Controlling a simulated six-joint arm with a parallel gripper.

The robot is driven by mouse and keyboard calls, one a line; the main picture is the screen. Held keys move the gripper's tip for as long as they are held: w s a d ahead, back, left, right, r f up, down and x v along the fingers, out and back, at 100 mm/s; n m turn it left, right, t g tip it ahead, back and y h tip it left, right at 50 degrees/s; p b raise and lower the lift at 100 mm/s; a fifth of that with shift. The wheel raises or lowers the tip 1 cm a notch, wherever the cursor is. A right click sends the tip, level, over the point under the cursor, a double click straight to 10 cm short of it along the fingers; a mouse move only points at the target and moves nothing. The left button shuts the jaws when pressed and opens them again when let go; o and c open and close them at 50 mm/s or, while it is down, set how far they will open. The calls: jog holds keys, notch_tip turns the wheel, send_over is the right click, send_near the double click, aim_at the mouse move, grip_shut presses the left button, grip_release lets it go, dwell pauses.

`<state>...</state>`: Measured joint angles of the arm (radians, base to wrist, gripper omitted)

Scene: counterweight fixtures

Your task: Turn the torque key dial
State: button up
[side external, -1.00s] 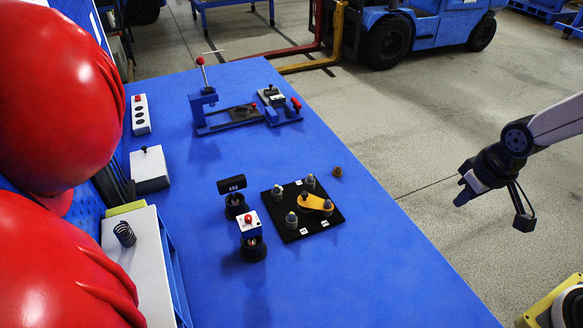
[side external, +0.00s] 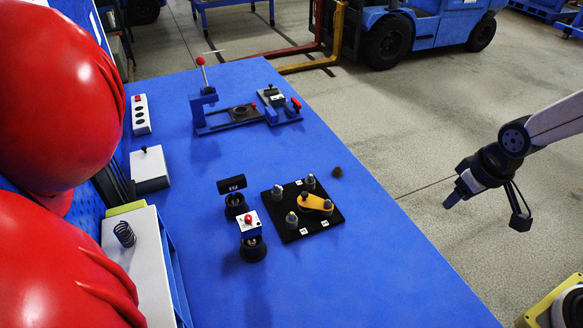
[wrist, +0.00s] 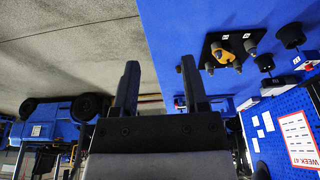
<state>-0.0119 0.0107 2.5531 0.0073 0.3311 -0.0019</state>
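The dial fixture is a square black plate (side external: 290,235) on the blue table, with several grey knobs and small white labels. A yellow-orange lever (side external: 314,203) lies across its right side, with a grey knob on it. The plate also shows in the wrist view (wrist: 209,42), right of my fingers, with the yellow lever (wrist: 224,57) on it. My gripper (side external: 449,201) is in the air off the table's right edge, well away from the plate. In the wrist view its two fingers (wrist: 160,80) stand apart with nothing between them. The lettering on the labels is too small to read.
A black display on a stand (side external: 232,185) and a white box with a red button (side external: 249,220) stand left of the plate. A red-knobbed lever press (side external: 207,98) stands farther back. The table's front right is clear.

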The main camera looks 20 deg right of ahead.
jog(key=w+a+f+n+t+y, duration=0.1)
jog(key=w+a+t, duration=0.1)
jog(key=w+a, duration=0.4)
jog(key=n+t+y, duration=0.4)
jog(key=t, duration=0.4)
send_near(248, 218)
jog(key=shift+w+d+r, duration=0.1)
jog(key=shift+w, duration=0.05)
jog(key=shift+m, duration=0.3)
jog(key=shift+x, duration=3.85)
jog(key=shift+c, duration=0.2)
grip_shut()
